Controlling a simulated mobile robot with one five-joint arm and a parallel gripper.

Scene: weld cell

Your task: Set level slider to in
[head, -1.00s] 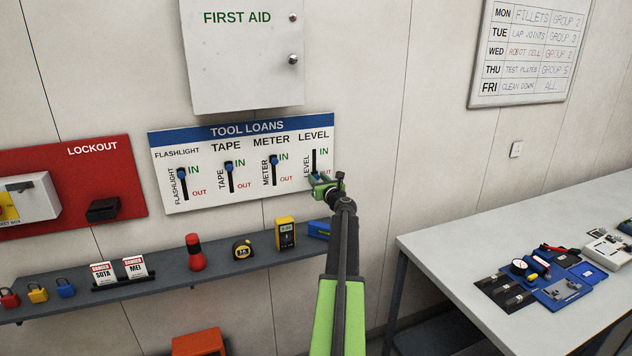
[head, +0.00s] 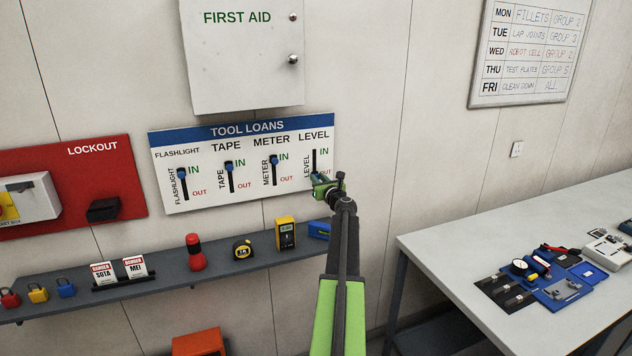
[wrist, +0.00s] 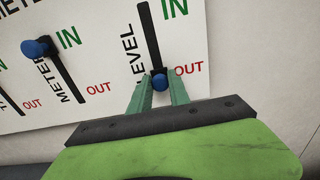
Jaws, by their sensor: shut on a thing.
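The TOOL LOANS board (head: 205,200) hangs on the wall, with its LEVEL slot (head: 314,158) at the right end. The blue level slider knob (wrist: 160,82) is at the bottom of its slot, beside the red OUT, in the wrist view. My gripper (wrist: 158,90) is shut on this knob, with one finger on each side. In the head view my gripper (head: 318,181) covers the knob and the lower end of the slot.
The flashlight (head: 182,174), tape (head: 229,164) and meter (head: 273,160) sliders have their knobs at the top, by IN. A shelf (head: 215,268) with several tools and padlocks runs below. A first aid cabinet (head: 240,60) hangs above; a workbench (head: 440,245) stands at right.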

